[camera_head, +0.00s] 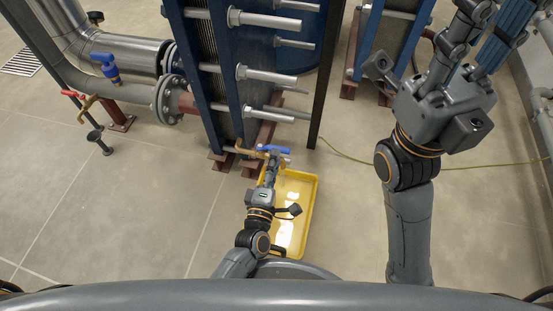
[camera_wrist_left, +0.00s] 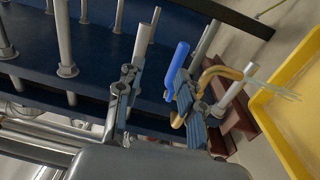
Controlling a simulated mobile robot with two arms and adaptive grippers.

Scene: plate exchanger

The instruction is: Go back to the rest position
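My left gripper (camera_head: 270,168) is in front of the plate exchanger's lower end, close to a brass drain valve (camera_head: 246,150) with a blue handle (camera_head: 273,149). In the left wrist view its two fingers (camera_wrist_left: 157,110) stand apart with nothing clamped between them. The blue handle (camera_wrist_left: 177,66) and the curved brass spout (camera_wrist_left: 220,74) appear just beyond the right-hand finger; whether they touch it I cannot tell. A thin clear stream seems to leave the spout towards the yellow tray (camera_wrist_left: 262,112). My right gripper (camera_head: 478,45) is raised at the upper right, fingers apart and empty.
The plate exchanger (camera_head: 220,75) stands ahead with metal rods sticking out. The yellow tray (camera_head: 311,205) lies on the floor below the left gripper, with bright reflections inside. Pipes with a blue-handled valve (camera_head: 109,68) are at left. A thin yellow-green line (camera_head: 345,160) crosses the floor.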

